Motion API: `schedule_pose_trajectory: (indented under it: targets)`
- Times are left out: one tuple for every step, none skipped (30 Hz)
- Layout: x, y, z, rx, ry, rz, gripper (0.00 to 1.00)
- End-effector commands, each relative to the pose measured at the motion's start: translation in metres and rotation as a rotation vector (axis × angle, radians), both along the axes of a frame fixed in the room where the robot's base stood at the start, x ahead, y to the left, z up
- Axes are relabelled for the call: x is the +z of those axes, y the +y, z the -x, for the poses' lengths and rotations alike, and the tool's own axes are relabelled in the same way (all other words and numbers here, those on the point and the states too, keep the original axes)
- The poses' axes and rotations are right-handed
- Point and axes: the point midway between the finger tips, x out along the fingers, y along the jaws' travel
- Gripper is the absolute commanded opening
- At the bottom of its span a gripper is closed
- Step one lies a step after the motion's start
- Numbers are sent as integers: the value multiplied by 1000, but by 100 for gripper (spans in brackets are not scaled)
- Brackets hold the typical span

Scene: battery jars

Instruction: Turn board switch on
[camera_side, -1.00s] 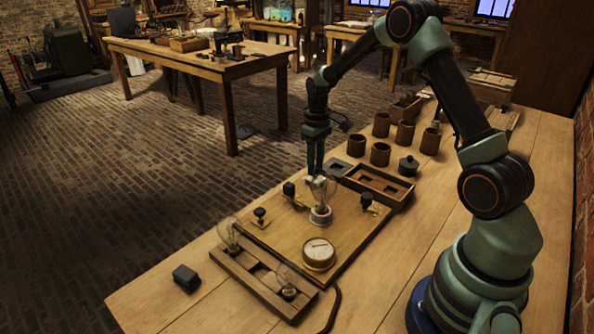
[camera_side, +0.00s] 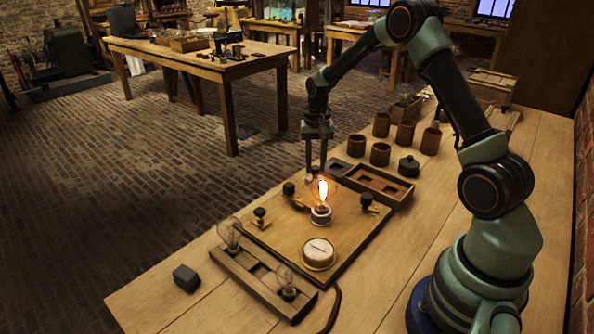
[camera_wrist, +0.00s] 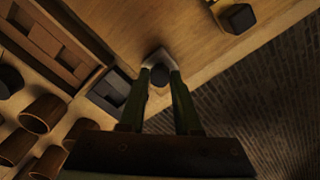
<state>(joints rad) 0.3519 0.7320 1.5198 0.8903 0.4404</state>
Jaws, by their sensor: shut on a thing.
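The wooden board (camera_side: 290,240) lies on the bench with a glass bulb (camera_side: 323,190) upright on it, glowing orange. My gripper (camera_side: 316,175) points down at the board's far edge, just behind the bulb. In the wrist view my gripper (camera_wrist: 160,76) has its fingers around a small dark knob, which I take for the board switch (camera_wrist: 159,74); a pale base shows beyond it. In the side view the switch is mostly hidden by the fingers and the bulb. A round white-faced dial (camera_side: 318,252) sits at the board's near end.
Black knobs (camera_side: 289,189) stand on the board; another is at the right (camera_side: 366,200). A wooden rack (camera_side: 255,280) with unlit bulbs lies at the front. A compartment tray (camera_side: 378,186) and several brown jars (camera_side: 380,154) stand behind. A dark block (camera_side: 186,278) is at front left.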

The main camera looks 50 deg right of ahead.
Motion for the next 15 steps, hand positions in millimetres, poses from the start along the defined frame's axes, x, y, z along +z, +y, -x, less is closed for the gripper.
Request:
schedule_pose_trajectory:
  targets:
    - [1,0,0,-18,-1,0,0]
    - [1,0,0,-27,-1,0,0]
    - [1,0,0,-39,-1,0,0]
    - [1,0,0,-46,-1,0,0]
    - [1,0,0,-52,-1,0,0]
    - [1,0,0,-59,-2,1,0]
    - [1,0,0,-63,-2,1,0]
    - [1,0,0,-67,-2,1,0]
    - [1,0,0,-71,-2,1,0]
    - [1,0,0,-73,-2,1,0]
    - [1,0,0,-74,-2,1,0]
    - [1,0,0,-75,-2,1,0]
    - [1,0,0,-76,-2,1,0]
    - [2,0,0,-76,-2,1,0]
    - [2,0,0,-76,-2,1,0]
